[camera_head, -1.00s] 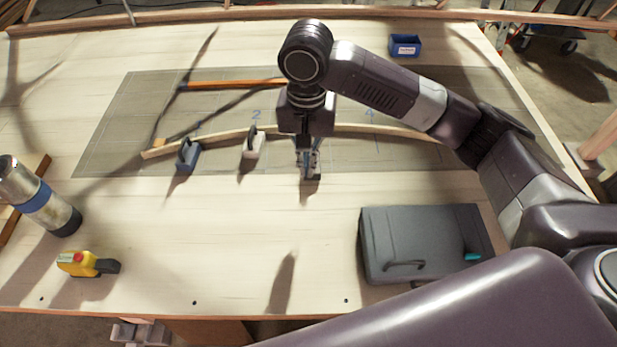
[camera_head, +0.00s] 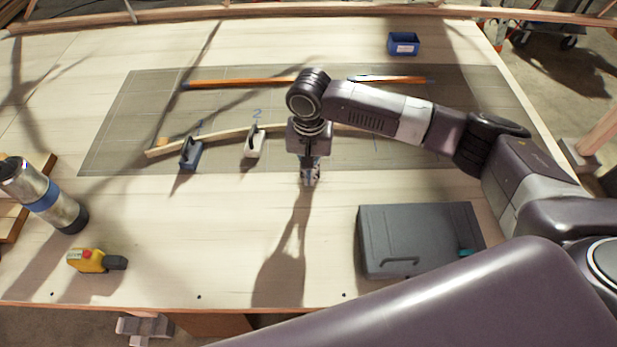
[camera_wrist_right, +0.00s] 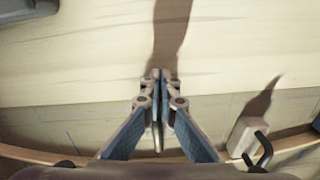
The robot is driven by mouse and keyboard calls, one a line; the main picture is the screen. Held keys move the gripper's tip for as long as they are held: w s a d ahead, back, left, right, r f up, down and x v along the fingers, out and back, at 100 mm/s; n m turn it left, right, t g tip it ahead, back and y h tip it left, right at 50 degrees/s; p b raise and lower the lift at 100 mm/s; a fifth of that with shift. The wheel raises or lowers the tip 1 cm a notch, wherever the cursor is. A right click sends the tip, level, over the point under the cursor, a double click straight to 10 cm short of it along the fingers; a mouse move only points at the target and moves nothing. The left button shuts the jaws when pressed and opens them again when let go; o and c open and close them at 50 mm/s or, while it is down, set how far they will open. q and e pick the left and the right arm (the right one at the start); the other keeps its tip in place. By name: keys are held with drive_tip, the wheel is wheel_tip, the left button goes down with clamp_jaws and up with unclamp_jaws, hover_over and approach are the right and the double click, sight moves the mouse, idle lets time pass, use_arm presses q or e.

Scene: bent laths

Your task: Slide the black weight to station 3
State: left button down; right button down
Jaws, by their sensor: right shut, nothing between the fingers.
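I cannot make out the black weight in either view now; my right arm and gripper cover part of the lath. My right gripper (camera_head: 311,178) points down near the mat's front edge, right of the white weight. In the right wrist view its fingers (camera_wrist_right: 158,112) are together with nothing between them. The white weight (camera_head: 252,147) stands at the lath by mark 2, and also shows in the wrist view (camera_wrist_right: 246,135). A blue weight (camera_head: 190,154) stands by mark 1. The bent lath (camera_head: 228,134) curves across the grey mat (camera_head: 118,128). Station 3's mark is hidden. My left gripper is out of view.
A dark grey case (camera_head: 415,238) lies right of my gripper. A yellow tool (camera_head: 90,261) and a silver cylinder with a blue band (camera_head: 48,200) are at left. A blue bin (camera_head: 403,44) stands at the back. The front middle of the table is clear.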

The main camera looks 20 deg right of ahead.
idle(0.3)
drive_tip(key=shift+w+d+r, duration=0.1)
drive_tip(key=shift+w, duration=0.2)
drive_tip(key=w+d, duration=0.1)
drive_tip(key=w, duration=0.1)
drive_tip(key=w+d, duration=0.1)
drive_tip(key=w, duration=0.2)
drive_tip(key=w+d+p, duration=0.1)
drive_tip(key=w, duration=0.2)
drive_tip(key=shift+d, duration=0.3)
